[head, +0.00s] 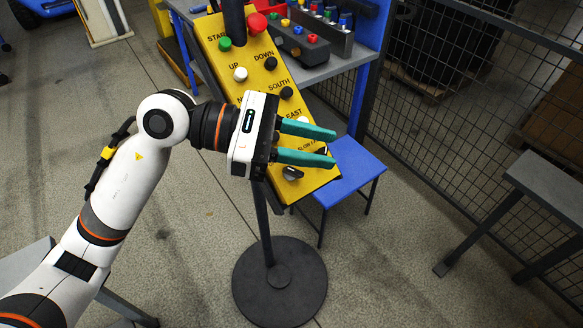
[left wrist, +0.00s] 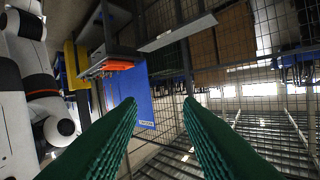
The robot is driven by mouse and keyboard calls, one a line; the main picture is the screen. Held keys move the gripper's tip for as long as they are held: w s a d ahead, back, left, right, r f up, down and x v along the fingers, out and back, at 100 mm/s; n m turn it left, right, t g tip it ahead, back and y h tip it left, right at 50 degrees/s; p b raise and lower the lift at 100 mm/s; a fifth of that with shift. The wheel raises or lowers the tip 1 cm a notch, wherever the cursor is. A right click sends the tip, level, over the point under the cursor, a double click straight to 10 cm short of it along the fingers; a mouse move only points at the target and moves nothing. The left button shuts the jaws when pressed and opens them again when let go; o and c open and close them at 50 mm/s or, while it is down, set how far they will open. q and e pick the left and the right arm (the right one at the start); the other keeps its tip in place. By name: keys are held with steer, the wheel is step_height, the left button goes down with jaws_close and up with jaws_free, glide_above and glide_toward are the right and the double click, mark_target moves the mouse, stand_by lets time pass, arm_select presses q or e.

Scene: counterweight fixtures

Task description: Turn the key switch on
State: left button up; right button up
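A yellow control panel (head: 220,60) stands tilted on a black post with a round base in the head view. It carries coloured push buttons with labels. At its lower end is a dark and silver rotary switch (head: 292,173), which may be the key switch; its setting is too small to read. My left gripper (head: 334,148) lies over the lower part of the panel, its teal fingers apart and pointing right, with nothing visible between them. The rotary switch shows just below the lower finger, and the gripper hides part of the panel. The open fingers also show in the left wrist view (left wrist: 160,103).
A blue stool (head: 350,172) stands behind the panel's lower end. A blue-framed workbench (head: 325,70) with button boxes is behind. Wire mesh fencing (head: 440,120) runs along the right, with a grey bench (head: 550,180) before it. The floor around the round base (head: 300,300) is clear.

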arm_select(q)
steer(key=w+a+f+m+t+y, duration=0.2)
steer(key=w+a+f+y, duration=0.15)
steer(key=y, duration=0.25)
steer(key=t+y, duration=0.2)
steer(key=y, duration=0.2)
glide_toward(289, 168)
steer(key=shift+m, duration=0.3)
steer(key=p+x, duration=0.4)
steer(key=x, duration=0.5)
steer(key=shift+d+f, duration=0.25)
steer(key=shift+w+d+f, duration=0.1)
steer(key=shift+d+f, duration=0.05)
steer(key=shift+f, duration=0.3)
steer(key=shift+c, duration=0.4)
jaws_close()
